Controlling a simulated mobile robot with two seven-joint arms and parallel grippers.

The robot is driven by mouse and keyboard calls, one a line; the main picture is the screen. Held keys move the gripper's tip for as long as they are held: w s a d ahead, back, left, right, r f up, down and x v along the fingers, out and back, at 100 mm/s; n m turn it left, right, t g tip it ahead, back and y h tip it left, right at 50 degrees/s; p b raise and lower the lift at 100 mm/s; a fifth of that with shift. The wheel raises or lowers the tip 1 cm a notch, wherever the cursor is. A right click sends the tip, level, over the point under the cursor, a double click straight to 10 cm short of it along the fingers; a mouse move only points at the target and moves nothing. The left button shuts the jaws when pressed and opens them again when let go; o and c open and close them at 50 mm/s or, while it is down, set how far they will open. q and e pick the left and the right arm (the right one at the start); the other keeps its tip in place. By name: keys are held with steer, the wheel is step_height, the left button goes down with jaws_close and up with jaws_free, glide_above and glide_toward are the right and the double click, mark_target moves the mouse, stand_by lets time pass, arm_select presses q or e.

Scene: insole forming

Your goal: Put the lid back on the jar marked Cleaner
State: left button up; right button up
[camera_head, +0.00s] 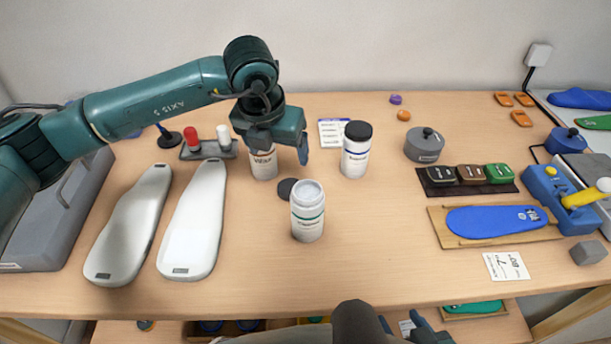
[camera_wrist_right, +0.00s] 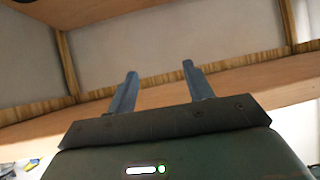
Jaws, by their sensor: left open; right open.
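An uncapped white jar (camera_head: 308,221) with a green stripe stands upright mid-table; its label is too small to read surely. A dark round lid (camera_head: 286,188) lies flat on the table just behind and left of it. A second white jar (camera_head: 264,168) stands further back, its top hidden by my left gripper. A third white jar (camera_head: 356,158) wears a black lid. My left gripper (camera_head: 280,150) is open, pointing down at the second jar's top, behind the loose lid. My right gripper (camera_wrist_right: 158,78) is open and empty, low at the table's front edge.
Two white insole forms (camera_head: 196,220) lie at left, near a stand with red and white knobs (camera_head: 208,150). A grey lidded pot (camera_head: 424,146), a dark tray of colour blocks (camera_head: 468,188) and a blue insole on a board (camera_head: 440,238) are at right. The front middle is clear.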

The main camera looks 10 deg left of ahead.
arm_select(q)
steer(key=p, duration=0.1)
glide_above(290, 187)
steer(key=s, duration=0.2)
steer(key=f, duration=0.7)
steer(key=shift+w+a+f, duration=0.15)
steer(key=shift+a+f, duration=0.1)
steer(key=shift+a, duration=0.05)
steer(key=shift+f, duration=0.1)
steer(key=p+x, duration=0.1)
steer(key=x, duration=0.4)
steer(key=shift+s+d+f+p, duration=0.1)
steer(key=shift+s+p, duration=0.15)
steer(key=shift+p, duration=0.15)
steer(key=shift+c, duration=0.6)
steer(key=c, duration=1)
